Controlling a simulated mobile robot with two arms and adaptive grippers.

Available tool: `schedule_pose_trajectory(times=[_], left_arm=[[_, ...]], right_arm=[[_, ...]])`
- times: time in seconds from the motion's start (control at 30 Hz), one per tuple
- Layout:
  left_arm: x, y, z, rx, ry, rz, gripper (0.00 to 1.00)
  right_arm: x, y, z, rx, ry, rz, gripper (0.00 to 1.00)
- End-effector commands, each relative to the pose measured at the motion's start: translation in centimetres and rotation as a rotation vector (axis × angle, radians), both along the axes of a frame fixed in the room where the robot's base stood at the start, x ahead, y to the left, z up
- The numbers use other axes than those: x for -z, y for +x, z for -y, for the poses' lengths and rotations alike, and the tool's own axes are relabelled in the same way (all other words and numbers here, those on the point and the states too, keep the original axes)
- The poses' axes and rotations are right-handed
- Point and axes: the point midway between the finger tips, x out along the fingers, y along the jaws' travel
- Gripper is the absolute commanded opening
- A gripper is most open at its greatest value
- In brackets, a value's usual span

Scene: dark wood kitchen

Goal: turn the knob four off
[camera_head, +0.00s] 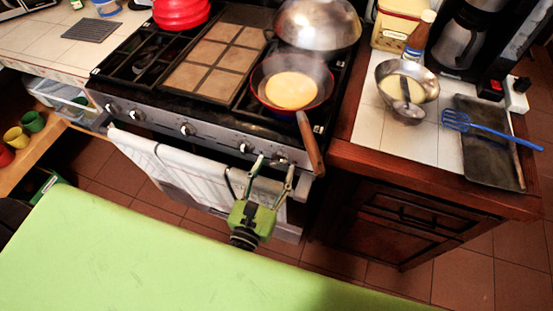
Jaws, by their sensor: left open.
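The stove's steel front panel (215,140) carries several round knobs in a row. The rightmost knob (280,159) is by the fingertips of my left gripper (273,167). Another knob (246,147) is just left of the fingers, and one more (187,129) is further left. I cannot tell which is knob four or how any knob is turned. My left gripper is open, with its two thin fingers pointing at the panel; contact cannot be told. My right gripper is not in view.
A pan (264,101) with a pancake sits on the right burner, its wooden handle (311,146) jutting over the front edge near my fingers. A striped towel (180,170) hangs on the oven door. A counter (435,143) with a bowl (425,80) and blue spatula (490,131) is at right.

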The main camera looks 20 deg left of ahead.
Motion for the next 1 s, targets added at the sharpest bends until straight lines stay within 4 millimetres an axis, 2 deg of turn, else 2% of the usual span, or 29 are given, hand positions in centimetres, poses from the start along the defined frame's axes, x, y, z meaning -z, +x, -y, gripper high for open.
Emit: schedule_pose_trajectory(times=[0.1,0.2,0.5,0.53,0.67,1.0], left_arm=[[-0.1,1.5,0.1,-0.001,0.001,0.001,0.48],[0.0,2.0,0.1,0.000,0.000,0.000,0.48],[0.1,2.3,0.1,0.000,0.000,-0.001,0.48],[0.1,2.3,0.1,0.000,0.000,-0.001,0.46],[0.1,2.2,0.1,0.000,0.001,0.000,0.12],[0.0,2.2,0.1,0.000,0.023,0.001,0.10]], right_arm=[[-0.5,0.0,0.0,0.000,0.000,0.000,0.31],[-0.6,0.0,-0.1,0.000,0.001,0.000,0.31],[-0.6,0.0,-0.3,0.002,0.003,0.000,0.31],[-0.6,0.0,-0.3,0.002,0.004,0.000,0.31],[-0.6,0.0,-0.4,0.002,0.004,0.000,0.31],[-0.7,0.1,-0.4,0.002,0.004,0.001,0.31]])
